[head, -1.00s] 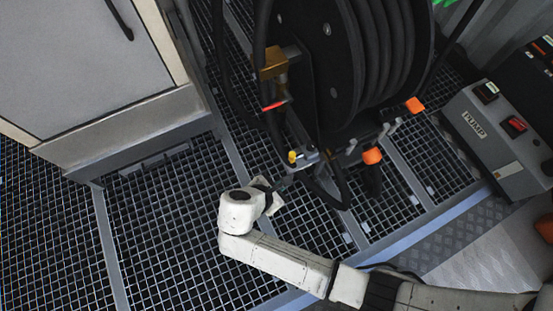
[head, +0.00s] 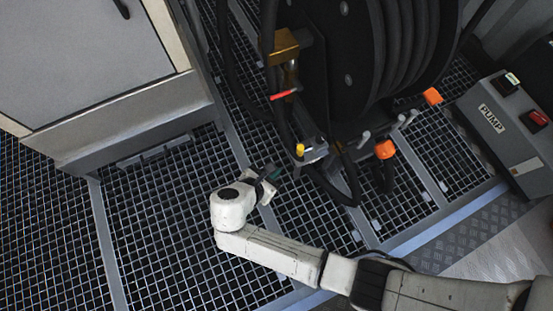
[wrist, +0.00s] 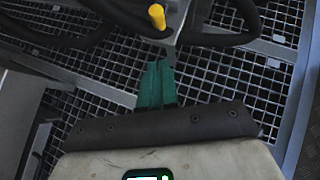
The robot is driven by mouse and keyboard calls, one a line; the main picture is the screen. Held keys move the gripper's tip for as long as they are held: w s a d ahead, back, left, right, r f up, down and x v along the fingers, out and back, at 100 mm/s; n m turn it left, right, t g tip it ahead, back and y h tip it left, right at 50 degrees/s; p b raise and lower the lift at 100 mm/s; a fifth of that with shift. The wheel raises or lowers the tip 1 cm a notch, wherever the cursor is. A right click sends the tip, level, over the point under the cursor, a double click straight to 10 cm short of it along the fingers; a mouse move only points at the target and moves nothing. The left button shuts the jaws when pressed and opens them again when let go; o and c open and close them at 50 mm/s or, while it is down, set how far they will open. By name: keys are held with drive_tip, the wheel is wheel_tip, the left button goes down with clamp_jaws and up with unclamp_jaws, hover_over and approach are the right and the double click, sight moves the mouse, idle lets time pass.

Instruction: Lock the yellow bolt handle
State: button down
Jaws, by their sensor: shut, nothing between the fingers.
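The yellow bolt handle (head: 299,149) is a small yellow knob on a grey bracket at the lower front of the hose reel. In the wrist view the yellow handle (wrist: 157,16) shows near the top, just beyond my fingertips. My gripper (head: 275,172) is a little to the left of and nearer than the handle, with a visible gap between them. In the wrist view my gripper (wrist: 158,66) shows green fingers closed together, with nothing between them. They point towards the handle without touching it. How the bolt sits in its bracket is too small to tell.
The black hose reel (head: 345,75) stands behind the handle, with black hoses looping close around it. A red lever (head: 285,94) and orange knobs (head: 385,149) are nearby. A grey pump box (head: 508,130) is at right, a grey cabinet (head: 85,60) at left. Open grating lies between.

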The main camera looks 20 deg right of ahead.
sight(298, 152)
drive_tip(key=b+x, duration=0.2)
drive_tip(key=x, duration=0.1)
drive_tip(key=b+x, duration=0.1)
drive_tip(key=x, duration=0.2)
drive_tip(key=d+r+b+x, duration=0.1)
drive_tip(key=b+x, duration=0.1)
drive_tip(key=x, duration=0.2)
drive_tip(key=shift+w+b, duration=0.2)
drive_tip(key=shift+b, duration=0.15)
drive_tip(key=shift+w+d+r, duration=0.15)
drive_tip(key=shift+w+d, duration=0.15)
drive_tip(key=shift+d, duration=0.35)
